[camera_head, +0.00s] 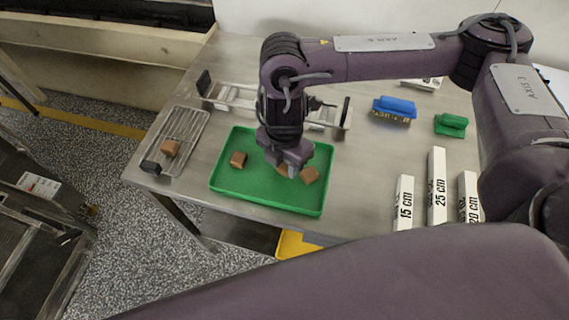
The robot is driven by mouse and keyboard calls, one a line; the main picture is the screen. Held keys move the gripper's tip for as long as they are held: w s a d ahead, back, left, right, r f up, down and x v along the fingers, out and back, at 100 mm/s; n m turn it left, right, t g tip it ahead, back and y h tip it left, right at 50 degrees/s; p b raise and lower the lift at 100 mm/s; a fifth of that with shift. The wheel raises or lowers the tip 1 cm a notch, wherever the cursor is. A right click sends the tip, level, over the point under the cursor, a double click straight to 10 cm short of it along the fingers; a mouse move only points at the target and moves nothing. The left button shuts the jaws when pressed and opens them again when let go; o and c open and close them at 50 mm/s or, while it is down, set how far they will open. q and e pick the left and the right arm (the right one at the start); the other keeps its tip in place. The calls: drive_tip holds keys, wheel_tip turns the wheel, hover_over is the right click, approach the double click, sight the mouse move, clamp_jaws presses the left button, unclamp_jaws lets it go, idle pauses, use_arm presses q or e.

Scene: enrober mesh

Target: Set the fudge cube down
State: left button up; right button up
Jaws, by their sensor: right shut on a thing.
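My right gripper (287,170) points down over the green tray (235,183), shut on a brown fudge cube (283,170) that is mostly hidden by the fingers. I cannot tell whether this cube touches the tray floor. A second brown cube (309,175) lies in the tray just right of the gripper. A third cube (238,159) lies in the tray's left part. A fourth cube (170,148) sits on the wire mesh rack (183,130) at the table's left end. My left gripper is not in view.
A metal frame with black end grips (229,97) lies behind the tray, partly hidden by my arm. A blue brush (394,109) and a green brush (451,125) lie farther right. White blocks marked in centimetres (404,200) stand at the right. Bare table lies between tray and blocks.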

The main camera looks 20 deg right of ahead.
sight(284, 167)
drive_tip(key=shift+f, duration=0.45)
drive_tip(key=shift+f, duration=0.1)
drive_tip(key=o, duration=0.8)
drive_tip(key=shift+c, duration=0.2)
wheel_tip(284, 167, up, 12)
drive_tip(key=shift+p, duration=0.3)
